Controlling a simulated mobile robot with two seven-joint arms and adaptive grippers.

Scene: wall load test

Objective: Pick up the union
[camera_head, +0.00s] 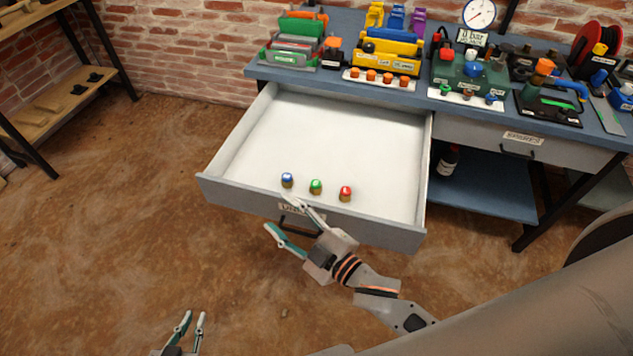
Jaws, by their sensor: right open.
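My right gripper (277,212) is open and empty at the drawer's front panel, one finger near the blue-topped fitting. My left gripper (195,313) is low at the bottom left, its fingers apart and empty, away from the drawer.
The drawer front with its handle (300,227) lies beside my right gripper. The blue workbench (262,72) behind carries several racks, a gauge (479,13) and a hose reel (595,45). A shelf (50,100) stands far left. The drawer's back is clear.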

